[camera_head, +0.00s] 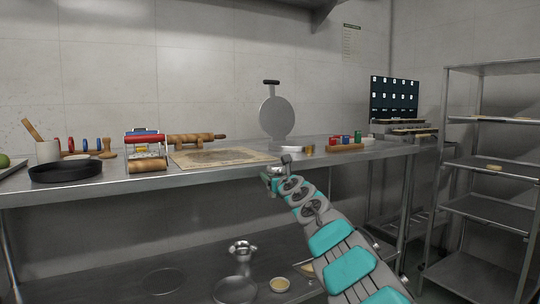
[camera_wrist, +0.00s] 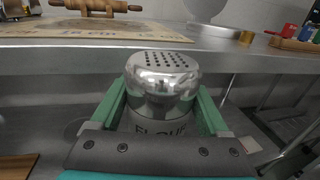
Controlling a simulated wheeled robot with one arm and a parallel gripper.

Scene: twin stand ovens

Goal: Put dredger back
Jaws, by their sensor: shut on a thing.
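The dredger (camera_wrist: 165,85) is a shiny metal shaker with a perforated domed top and dark lettering that reads like "FLOUR". It stands upright between the green fingers of my gripper (camera_wrist: 165,105), which is shut on it. In the head view my gripper (camera_head: 271,182) is at the front edge of the steel counter, and only a small bit of the dredger (camera_head: 277,170) shows there. The dredger's lower part is hidden by my gripper in the wrist view.
The steel counter (camera_head: 225,174) carries a pastry board (camera_head: 225,157), rolling pins (camera_head: 190,139), a black pan (camera_head: 66,171), a round iron on a stand (camera_head: 277,117) and a wooden tray of small coloured items (camera_head: 345,147). A lower shelf (camera_head: 190,262) holds metalware. A rack (camera_head: 490,166) stands right.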

